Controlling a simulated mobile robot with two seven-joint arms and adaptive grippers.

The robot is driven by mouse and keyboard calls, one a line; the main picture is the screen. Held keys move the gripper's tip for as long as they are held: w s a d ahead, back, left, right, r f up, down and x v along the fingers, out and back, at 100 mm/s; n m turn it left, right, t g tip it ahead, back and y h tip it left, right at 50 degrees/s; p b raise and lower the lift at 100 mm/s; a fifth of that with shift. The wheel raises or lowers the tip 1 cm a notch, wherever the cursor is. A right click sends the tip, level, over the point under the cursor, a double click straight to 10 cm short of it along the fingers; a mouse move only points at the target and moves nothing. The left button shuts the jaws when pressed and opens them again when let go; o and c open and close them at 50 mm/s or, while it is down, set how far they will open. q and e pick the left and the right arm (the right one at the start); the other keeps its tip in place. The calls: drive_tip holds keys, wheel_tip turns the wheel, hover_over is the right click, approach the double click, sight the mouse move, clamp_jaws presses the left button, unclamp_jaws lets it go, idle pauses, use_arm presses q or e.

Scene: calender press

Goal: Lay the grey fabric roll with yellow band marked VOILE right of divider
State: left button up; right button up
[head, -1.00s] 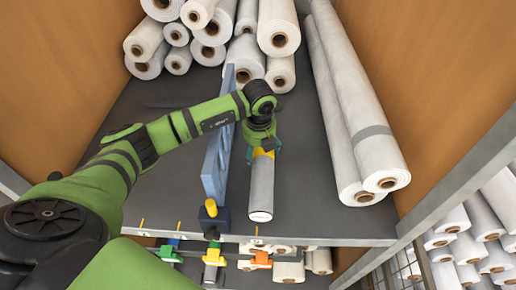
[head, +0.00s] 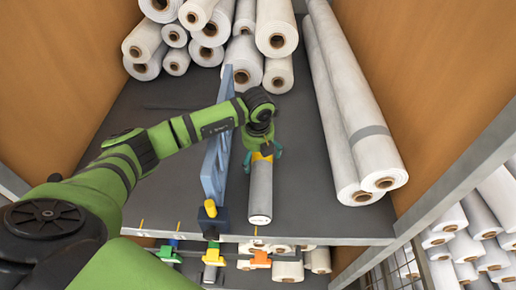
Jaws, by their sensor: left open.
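The grey fabric roll (head: 260,193) with a yellow band (head: 262,157) lies on the dark shelf (head: 310,215), right of the blue divider (head: 216,155). Its near end points at the shelf's front edge; any marking on the band is too small to read. My left gripper (head: 263,154) is open, with its teal fingers on either side of the roll at the yellow band. I cannot tell whether the fingers touch it. My right gripper is not in view.
Long white rolls (head: 345,110) lie along the right wall. White rolls (head: 200,30) are stacked at the back. A yellow-topped blue block (head: 211,215) stands at the divider's near end. A lower shelf holds more rolls (head: 287,271). The shelf left of the divider is partly bare.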

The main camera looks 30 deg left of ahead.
sight(258, 155)
use_arm(q)
drive_tip(key=shift+r, duration=0.45)
drive_tip(key=r+b, duration=0.1)
drive_tip(key=r, duration=0.2)
drive_tip(key=r+b, duration=0.1)
drive_tip(key=r, duration=0.3)
drive_tip(key=s+r+b, duration=0.1)
drive_tip(key=r, duration=0.2)
drive_tip(key=shift+d+r, duration=0.2)
drive_tip(key=shift+d, duration=0.1)
drive_tip(key=shift+s+r, duration=0.15)
drive_tip(key=shift+r, duration=0.25)
